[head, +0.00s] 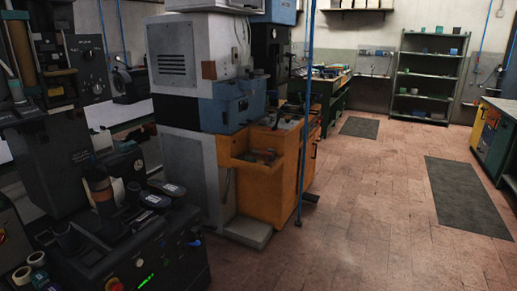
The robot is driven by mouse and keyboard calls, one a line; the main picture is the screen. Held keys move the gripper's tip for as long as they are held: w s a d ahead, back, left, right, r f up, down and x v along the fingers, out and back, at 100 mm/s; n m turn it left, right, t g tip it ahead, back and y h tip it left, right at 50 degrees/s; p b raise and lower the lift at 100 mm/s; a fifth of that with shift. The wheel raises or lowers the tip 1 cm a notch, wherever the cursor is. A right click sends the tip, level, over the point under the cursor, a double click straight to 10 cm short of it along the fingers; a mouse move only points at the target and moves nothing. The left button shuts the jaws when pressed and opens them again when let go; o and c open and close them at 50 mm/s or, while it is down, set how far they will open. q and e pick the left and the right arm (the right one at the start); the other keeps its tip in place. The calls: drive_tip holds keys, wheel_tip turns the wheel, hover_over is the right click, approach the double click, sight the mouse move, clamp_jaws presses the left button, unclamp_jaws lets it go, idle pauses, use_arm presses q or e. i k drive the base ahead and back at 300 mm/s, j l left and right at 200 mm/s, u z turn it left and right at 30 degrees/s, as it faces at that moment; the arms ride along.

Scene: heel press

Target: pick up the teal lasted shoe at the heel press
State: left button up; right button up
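I cannot make out a teal lasted shoe in the head view. Dark shoe-like pieces with small white labels (153,201) lie on the black machine (150,262) at the lower left; their colour reads as near black. A tall grey-white machine with a blue middle section (222,113) stands right of it. I cannot tell for certain which machine is the heel press. Neither of my grippers shows in this view.
An orange cabinet (262,200) adjoins the grey machine, with a thin blue upright pole (304,130) beside it. Green shelves (428,75) with small items stand at the back. A green-and-yellow bench (496,140) stands at right. The tiled floor (365,215) between is open, with dark mats (462,195).

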sight(172, 191)
drive_tip(key=i+u, duration=0.15)
drive_tip(key=i, duration=0.4)
drive_tip(key=i+l+u, duration=0.15)
drive_tip(key=i, duration=0.4)
drive_tip(key=i+l+u, duration=0.15)
drive_tip(key=i, duration=0.45)
drive_tip(key=i+l+u, duration=0.15)
drive_tip(key=u, duration=0.3)
drive_tip(key=i+l+u, duration=0.3)
drive_tip(key=u, duration=0.2)
drive_tip(key=i+l+u, duration=0.25)
drive_tip(key=u, duration=0.2)
drive_tip(key=i+l+u, duration=0.1)
drive_tip(key=l+u, duration=0.4)
